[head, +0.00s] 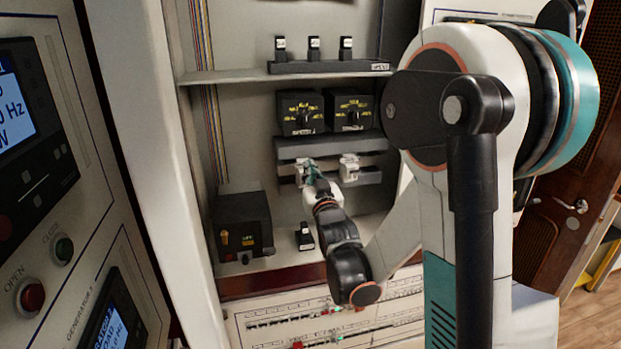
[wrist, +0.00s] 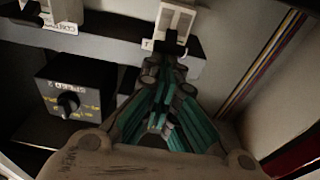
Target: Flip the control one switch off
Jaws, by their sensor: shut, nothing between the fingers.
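Two white breaker switches sit on a dark rail inside the cabinet. The left switch (head: 301,170) is at my gripper (head: 311,171), which partly covers it in the head view. The right switch (head: 349,168) stands apart from the gripper. In the wrist view the near switch (wrist: 177,18) lies just beyond my gripper's tips (wrist: 173,50), with a dark lever at its lower edge. Its label is mostly hidden. The other switch (wrist: 66,9) has a label that seems to start "CONT". My gripper is shut and empty. Whether its tips touch the lever I cannot tell.
Two black speed dials (head: 300,112) (head: 349,110) sit above the switches; one shows in the wrist view (wrist: 72,100). A shelf (head: 230,76) with three small switches is higher up. A black box (head: 243,225) and a small switch (head: 305,236) are below. Cabinet walls enclose both sides.

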